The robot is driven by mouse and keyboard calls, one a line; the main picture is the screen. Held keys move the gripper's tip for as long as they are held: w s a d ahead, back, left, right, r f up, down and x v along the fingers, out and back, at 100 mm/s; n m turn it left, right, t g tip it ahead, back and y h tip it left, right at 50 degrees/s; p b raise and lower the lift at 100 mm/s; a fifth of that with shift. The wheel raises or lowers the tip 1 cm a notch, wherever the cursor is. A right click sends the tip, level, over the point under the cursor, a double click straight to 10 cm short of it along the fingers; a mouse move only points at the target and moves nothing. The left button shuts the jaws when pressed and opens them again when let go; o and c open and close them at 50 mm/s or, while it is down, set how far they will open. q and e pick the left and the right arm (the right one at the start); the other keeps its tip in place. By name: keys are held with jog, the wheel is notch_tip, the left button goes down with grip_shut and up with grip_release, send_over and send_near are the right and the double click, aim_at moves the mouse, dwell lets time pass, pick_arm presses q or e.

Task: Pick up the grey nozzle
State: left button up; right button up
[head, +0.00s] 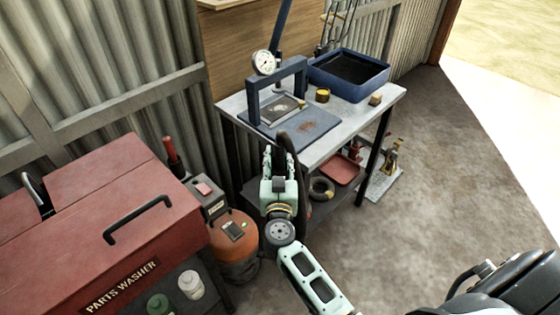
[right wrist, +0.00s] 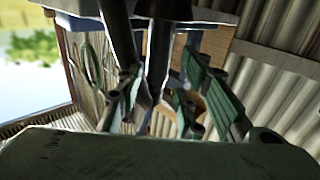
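My right gripper (head: 279,157) is in the middle of the head view, in front of the workbench's front edge. Its fingers stand apart, with a dark grey tube-like piece (head: 281,148) between or just behind them. This may be the grey nozzle, but its outline merges with a black hose that arches down at the right. In the right wrist view, a dark tube (right wrist: 158,60) reaches down between the fingers (right wrist: 152,105). A light gap shows beside it, so I see no firm grip. My left gripper is not in view.
The workbench (head: 340,140) bears a blue tray (head: 380,88), a dial gauge (head: 263,62) and a blue frame. An orange drum vacuum (head: 236,250) stands left of my arm, beside a red parts washer (head: 95,225).

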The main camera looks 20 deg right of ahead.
aim_at(280, 154)
jog(key=x, duration=0.5)
jog(key=shift+w+d+f+b, duration=0.25)
jog(key=shift+d+f+b, duration=0.05)
jog(key=shift+b, duration=0.05)
jog(key=shift+s, duration=0.1)
grip_shut()
